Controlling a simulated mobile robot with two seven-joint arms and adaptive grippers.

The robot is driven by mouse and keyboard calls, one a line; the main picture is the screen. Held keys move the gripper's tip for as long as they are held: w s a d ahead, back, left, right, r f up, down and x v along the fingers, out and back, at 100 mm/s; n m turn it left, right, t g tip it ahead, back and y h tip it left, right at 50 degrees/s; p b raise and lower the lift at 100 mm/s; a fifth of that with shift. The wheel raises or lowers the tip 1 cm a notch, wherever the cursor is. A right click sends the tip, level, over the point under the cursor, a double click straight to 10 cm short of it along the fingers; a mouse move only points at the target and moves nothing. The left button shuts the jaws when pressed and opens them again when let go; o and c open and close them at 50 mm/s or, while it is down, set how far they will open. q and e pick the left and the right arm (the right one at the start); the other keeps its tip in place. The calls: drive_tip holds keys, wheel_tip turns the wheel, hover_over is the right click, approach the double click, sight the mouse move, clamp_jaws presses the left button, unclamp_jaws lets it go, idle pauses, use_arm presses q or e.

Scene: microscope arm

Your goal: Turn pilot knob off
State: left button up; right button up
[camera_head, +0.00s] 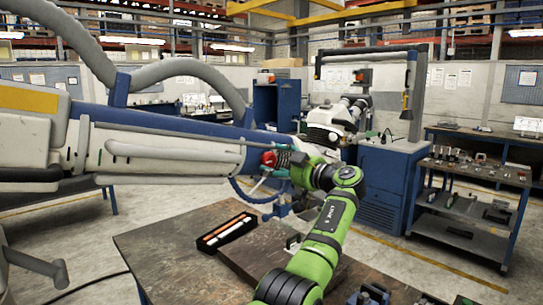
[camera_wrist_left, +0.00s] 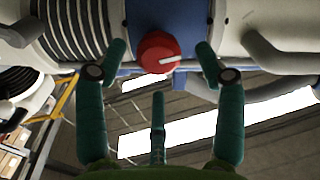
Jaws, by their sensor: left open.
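The pilot knob (camera_head: 268,158) is a small red round knob on the blue part of the big white and blue microscope arm (camera_head: 175,150). In the left wrist view the red knob (camera_wrist_left: 157,53) carries a white line that points right and slightly up. My left gripper (camera_head: 258,160) is open at the knob; my green arm rises to it from the bottom of the head view. In the wrist view the teal fingers (camera_wrist_left: 161,50) stand on either side of the knob, with a visible gap on both sides. A third finger (camera_wrist_left: 158,125) shows below. My right gripper is not in view.
Below my arm is a brown workbench (camera_head: 165,255) with a black tray (camera_head: 227,231). A blue cabinet (camera_head: 390,180) and shelf tables (camera_head: 470,200) stand to the right.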

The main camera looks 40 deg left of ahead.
sight(272, 161)
use_arm(q)
drive_tip(key=a+p, duration=0.1)
drive_tip(key=a, duration=0.1)
drive_tip(key=shift+a+r, duration=0.15)
drive_tip(key=shift+a, duration=0.25)
drive_tip(key=shift+w+a+p, duration=0.15)
drive_tip(key=shift+a+p, duration=0.15)
drive_tip(key=shift+a, duration=0.05)
drive_tip(key=shift+a+f, duration=0.1)
drive_tip(key=shift+f, duration=0.1)
drive_tip(key=shift+w, duration=0.1)
drive_tip(key=c, duration=1.1)
drive_tip(key=shift+c, duration=0.2)
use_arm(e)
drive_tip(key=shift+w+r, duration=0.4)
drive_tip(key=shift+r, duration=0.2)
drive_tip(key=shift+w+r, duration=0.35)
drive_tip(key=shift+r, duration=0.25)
